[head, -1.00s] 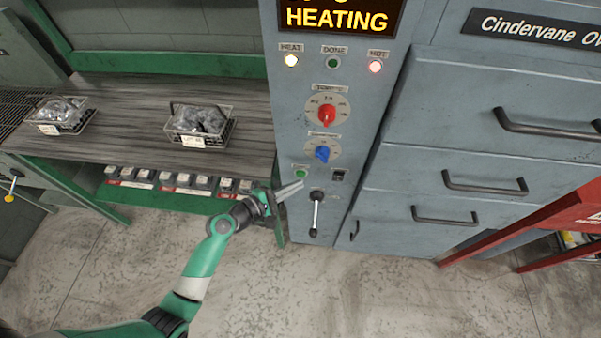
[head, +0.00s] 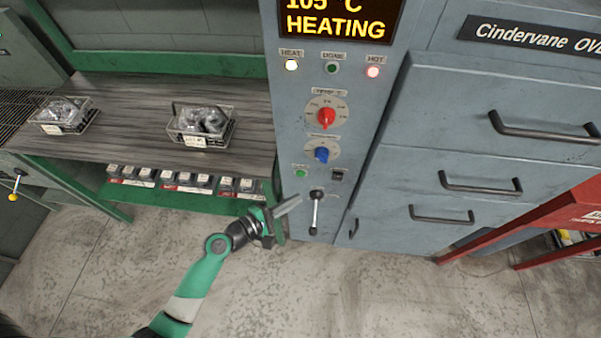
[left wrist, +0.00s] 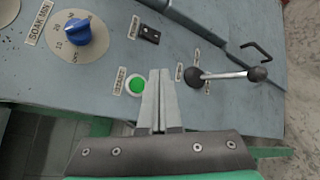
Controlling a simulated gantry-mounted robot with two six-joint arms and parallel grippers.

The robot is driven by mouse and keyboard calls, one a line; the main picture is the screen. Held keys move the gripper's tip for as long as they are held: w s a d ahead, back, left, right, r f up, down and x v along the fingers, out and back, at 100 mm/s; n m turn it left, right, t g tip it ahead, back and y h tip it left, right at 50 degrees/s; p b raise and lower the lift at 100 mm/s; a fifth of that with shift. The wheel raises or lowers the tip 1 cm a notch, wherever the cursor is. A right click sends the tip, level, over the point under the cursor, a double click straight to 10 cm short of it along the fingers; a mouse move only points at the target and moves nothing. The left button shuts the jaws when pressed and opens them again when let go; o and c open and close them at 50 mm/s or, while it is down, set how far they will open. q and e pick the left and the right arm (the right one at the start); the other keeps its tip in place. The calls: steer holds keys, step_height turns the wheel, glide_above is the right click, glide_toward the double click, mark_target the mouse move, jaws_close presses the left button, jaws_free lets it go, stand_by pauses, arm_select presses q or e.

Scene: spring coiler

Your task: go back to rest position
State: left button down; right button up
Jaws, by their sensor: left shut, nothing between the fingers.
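My left gripper (head: 287,206) is shut and empty, in front of the lower left of the grey oven's control panel (head: 296,140). In the left wrist view its closed fingers (left wrist: 159,75) point at the panel. The green start button (left wrist: 137,84) shows just left of the fingertips and looks lit; I cannot tell the exact gap. The lever (head: 316,208) hangs down on the panel to the right of the gripper. The display (head: 338,18) reads 105 °C HEATING, and the HEAT (head: 291,65) and HOT (head: 373,71) lamps are lit. My right gripper is not in view.
A bench (head: 140,95) at left carries two wire baskets of parts, one near (head: 172,130) and one farther left (head: 88,121). Small boxes (head: 180,178) line the shelf below. Oven drawers (head: 470,150) and a red stand (head: 560,215) are at right. The floor (head: 400,300) is clear.

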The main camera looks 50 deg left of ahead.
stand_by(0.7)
arm_select(q)
steer(key=w+d+r+m+t+h, duration=0.2)
steer(key=w+d+r+m, duration=0.15)
steer(key=r, duration=0.75)
steer(key=w+d+r+m+t+h, duration=0.1)
steer(key=w+d+r+m+h, duration=0.2)
steer(key=r, duration=0.8)
steer(key=w+d+r+m+t+h, duration=0.1)
steer(key=w+d+r+m+t, duration=0.2)
steer(key=r, duration=0.8)
steer(key=s+d+r+m+t+h, duration=0.1)
steer(key=s+d+r+m, duration=0.15)
steer(key=r, duration=0.35)
steer(key=s+d+r+m+t, duration=0.1)
steer(key=r+m, duration=0.3)
steer(key=r, duration=0.3)
steer(key=s+d+r+m+h, duration=0.1)
steer(key=s+r+m, duration=0.15)
steer(key=r, duration=0.35)
steer(key=s+a+r+m+t+y, duration=0.4)
steer(key=s+a+r+m+y, duration=0.1)
steer(key=s+r+y, duration=0.3)
step_height(320, 180, up, 34)
steer(key=w+p, duration=0.2)
steer(key=p, duration=3.1)
steer(key=shift+d+m+h+p, duration=0.25)
steer(key=shift+m+h+p, duration=0.05)
steer(key=shift+m+p, duration=0.1)
